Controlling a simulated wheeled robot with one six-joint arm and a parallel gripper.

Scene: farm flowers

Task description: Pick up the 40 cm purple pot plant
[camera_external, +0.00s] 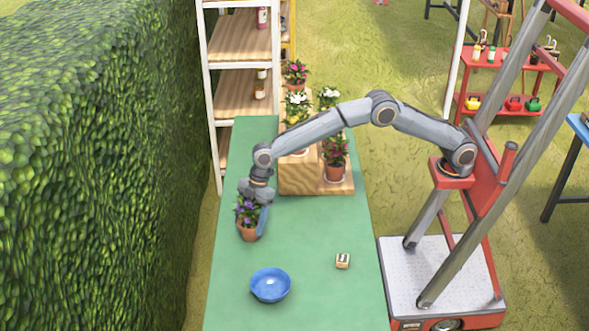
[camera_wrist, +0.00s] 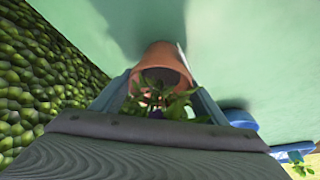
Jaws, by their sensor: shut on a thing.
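The purple pot plant (camera_external: 247,217) has purple flowers, green leaves and a terracotta pot. It is at the left side of the green table (camera_external: 310,225), between the fingers of my gripper (camera_external: 254,215). In the wrist view the terracotta pot (camera_wrist: 163,60) is seen past the leaves, with my gripper's fingers (camera_wrist: 160,100) on both sides of it. My gripper is shut on the plant. The pot looks upright or slightly tilted in the external view. I cannot tell whether its base touches the table.
A wooden stepped stand (camera_external: 300,178) with several potted plants is behind. A hedge (camera_external: 90,150) borders the left side. Shelves (camera_external: 243,95) stand at the back.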

